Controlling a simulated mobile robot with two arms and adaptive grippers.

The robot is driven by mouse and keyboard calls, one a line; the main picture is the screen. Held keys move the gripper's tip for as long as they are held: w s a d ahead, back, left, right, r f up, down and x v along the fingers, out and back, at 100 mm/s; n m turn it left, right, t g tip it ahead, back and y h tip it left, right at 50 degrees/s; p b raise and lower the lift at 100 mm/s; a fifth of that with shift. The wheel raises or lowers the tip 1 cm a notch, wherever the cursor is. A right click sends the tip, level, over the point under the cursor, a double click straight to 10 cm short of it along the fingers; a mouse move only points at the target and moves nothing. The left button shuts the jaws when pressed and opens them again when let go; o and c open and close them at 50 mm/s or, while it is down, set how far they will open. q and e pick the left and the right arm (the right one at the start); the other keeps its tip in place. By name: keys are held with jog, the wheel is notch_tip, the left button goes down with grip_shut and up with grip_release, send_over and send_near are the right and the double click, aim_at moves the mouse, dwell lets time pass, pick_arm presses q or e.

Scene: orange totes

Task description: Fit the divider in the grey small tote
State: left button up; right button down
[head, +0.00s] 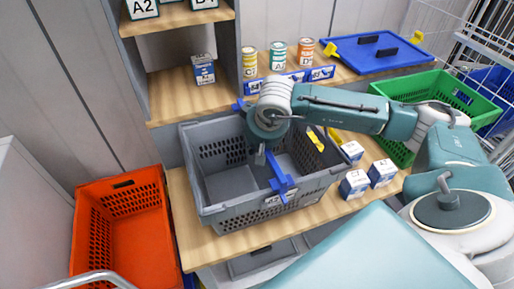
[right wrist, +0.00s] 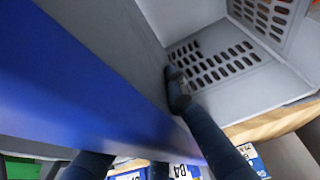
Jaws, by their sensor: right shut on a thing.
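The grey small tote (head: 212,214) stands on the wooden shelf in the middle of the head view. The blue divider (head: 281,181) crosses it from the back rim to the front rim. Its two blue ends show at those rims; the wrist and gripper hide its middle. My right gripper (head: 262,155) is over the tote and shut on the divider. In the right wrist view the divider (right wrist: 95,75) fills the left side, with a dark finger beside it and the perforated grey tote (right wrist: 240,85) beyond. I cannot tell whether its ends are seated. My left gripper is not in view.
An orange tote (head: 120,235) is at the lower left and a green tote (head: 425,88) at the right. Small boxes (head: 355,183) stand just right of the grey tote. Cans (head: 278,57) and a blue lid (head: 370,50) are behind it. A shelf post rises at the back left.

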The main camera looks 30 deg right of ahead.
jog(key=shift+f+b, duration=0.35)
jog(key=shift+b, duration=0.05)
jog(key=c, duration=1.8)
grip_release()
jog(key=shift+r, duration=0.1)
jog(key=shift+r+p, duration=0.9)
jog(key=shift+p, duration=0.05)
jog(key=b+v, duration=0.2)
jog(key=v, duration=0.8)
jog(key=shift+s+b, duration=0.15)
jog(key=shift+b, duration=0.15)
jog(key=shift+s+r, duration=0.25)
jog(key=shift+r, duration=0.35)
